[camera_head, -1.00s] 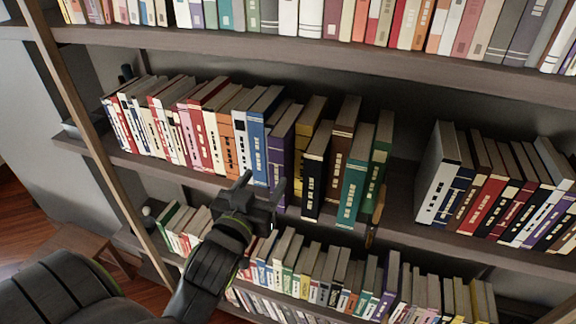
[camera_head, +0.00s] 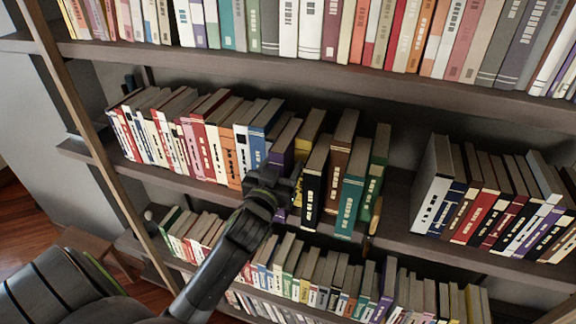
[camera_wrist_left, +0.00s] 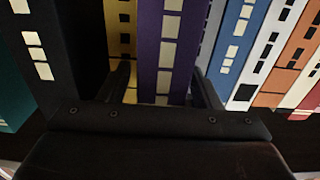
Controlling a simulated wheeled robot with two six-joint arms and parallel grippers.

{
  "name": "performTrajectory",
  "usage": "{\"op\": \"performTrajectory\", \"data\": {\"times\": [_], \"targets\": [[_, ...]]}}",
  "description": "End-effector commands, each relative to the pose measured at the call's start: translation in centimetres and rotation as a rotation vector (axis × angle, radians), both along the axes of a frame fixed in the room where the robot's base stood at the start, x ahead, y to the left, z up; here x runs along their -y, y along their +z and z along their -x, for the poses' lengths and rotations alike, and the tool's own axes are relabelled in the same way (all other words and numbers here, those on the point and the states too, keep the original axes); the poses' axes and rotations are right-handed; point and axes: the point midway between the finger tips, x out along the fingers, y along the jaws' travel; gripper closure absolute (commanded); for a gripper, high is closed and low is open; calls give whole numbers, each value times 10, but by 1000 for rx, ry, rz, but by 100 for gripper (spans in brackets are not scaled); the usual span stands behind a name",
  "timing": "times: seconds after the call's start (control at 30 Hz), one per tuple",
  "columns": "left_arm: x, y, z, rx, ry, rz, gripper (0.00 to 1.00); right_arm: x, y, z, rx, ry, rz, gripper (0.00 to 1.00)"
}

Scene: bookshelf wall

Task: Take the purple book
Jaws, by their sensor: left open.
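The purple book (camera_head: 283,148) stands upright on the middle shelf, between a blue book and a yellow one. My left gripper (camera_head: 273,182) is open in front of it and hides much of its spine. In the left wrist view the purple spine (camera_wrist_left: 168,45) shows between the two open fingers (camera_wrist_left: 164,88), with one finger on each side. The fingers reach alongside the lower visible part of the spine. I cannot tell whether they touch it. My right gripper is not in view.
The blue book (camera_head: 258,132) and the yellow book (camera_head: 306,130) stand close on either side. A black book (camera_head: 313,185) stands further right. The upper shelf edge (camera_head: 300,77) runs above. A gap (camera_head: 400,190) separates the right-hand group of books.

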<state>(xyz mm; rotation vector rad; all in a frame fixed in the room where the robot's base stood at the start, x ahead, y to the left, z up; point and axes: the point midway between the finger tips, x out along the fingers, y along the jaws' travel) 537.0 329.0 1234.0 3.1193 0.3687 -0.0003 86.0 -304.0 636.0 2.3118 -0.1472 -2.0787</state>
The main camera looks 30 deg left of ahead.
Motion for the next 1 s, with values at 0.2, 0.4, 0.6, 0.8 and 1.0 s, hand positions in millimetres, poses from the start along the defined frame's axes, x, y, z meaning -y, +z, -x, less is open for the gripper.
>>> {"op": "performTrajectory", "data": {"times": [0.2, 0.4, 0.6, 0.8, 1.0], "targets": [[-1, -1, -4, -1, 1, 0, 42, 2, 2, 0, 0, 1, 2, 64], [-1, -1, -4, 0, 1, -1, 55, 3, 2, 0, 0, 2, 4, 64], [-1, -1, -4, 0, 0, -1, 81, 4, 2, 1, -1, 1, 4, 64], [-1, -1, -4, -1, 1, -1, 100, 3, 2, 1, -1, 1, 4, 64], [0, 3, -4, 8, -2, -3, 100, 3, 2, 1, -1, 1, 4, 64]]}}
